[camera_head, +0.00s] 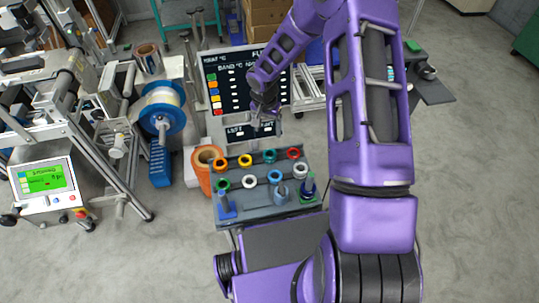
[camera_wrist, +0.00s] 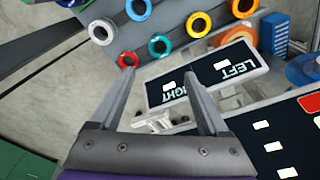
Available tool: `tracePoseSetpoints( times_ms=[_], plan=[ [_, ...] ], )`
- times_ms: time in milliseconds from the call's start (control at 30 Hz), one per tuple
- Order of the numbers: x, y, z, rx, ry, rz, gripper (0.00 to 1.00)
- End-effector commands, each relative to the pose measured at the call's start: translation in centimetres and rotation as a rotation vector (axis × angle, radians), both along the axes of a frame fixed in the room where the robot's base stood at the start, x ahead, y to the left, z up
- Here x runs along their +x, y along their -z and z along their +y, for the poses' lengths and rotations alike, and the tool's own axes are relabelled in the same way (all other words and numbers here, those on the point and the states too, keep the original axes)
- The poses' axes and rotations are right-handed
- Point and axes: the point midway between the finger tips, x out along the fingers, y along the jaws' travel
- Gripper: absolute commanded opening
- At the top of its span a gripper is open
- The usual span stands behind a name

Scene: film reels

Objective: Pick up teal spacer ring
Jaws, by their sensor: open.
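The teal spacer ring (camera_head: 269,151) sits in the back row of the grey rack, between a yellow ring (camera_head: 245,155) and a red ring (camera_head: 294,148). In the wrist view the teal ring (camera_wrist: 159,37) shows whole at the top middle, just beyond the fingertips. My gripper (camera_head: 259,126) is behind and above the back row, apart from the ring. In the wrist view my gripper (camera_wrist: 158,73) has its two fingers wide apart with nothing held between them.
The grey rack (camera_head: 262,208) also holds orange, green, white, blue and silver rings, with upright posts in front. A dark display board (camera_head: 225,92) stands behind. An orange roll (camera_head: 203,180) and blue reel (camera_head: 160,104) stand left. Open floor lies at far right.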

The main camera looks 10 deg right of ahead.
Motion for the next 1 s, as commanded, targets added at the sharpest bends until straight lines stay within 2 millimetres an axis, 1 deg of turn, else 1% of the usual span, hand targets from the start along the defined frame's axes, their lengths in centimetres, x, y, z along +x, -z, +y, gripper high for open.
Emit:
tracePoseSetpoints(
  times_ms=[33, 300, 433, 667, 900, 1000],
  plan=[
    [-0.1, 1.4, 0.0, 0.001, -0.001, 0.005, 0.79],
    [0.6, 7.1, -0.4, 0.001, 0.000, 0.004, 0.79],
    [0.8, 8.9, -0.6, 0.000, 0.000, 0.002, 0.79],
    [1.0, 10.4, -0.7, 0.000, 0.001, 0.001, 0.79],
    [1.4, 14.2, -0.9, 0.001, 0.002, 0.002, 0.79],
    [1.5, 15.1, -1.0, 0.001, 0.000, 0.001, 0.79]
  ],
)
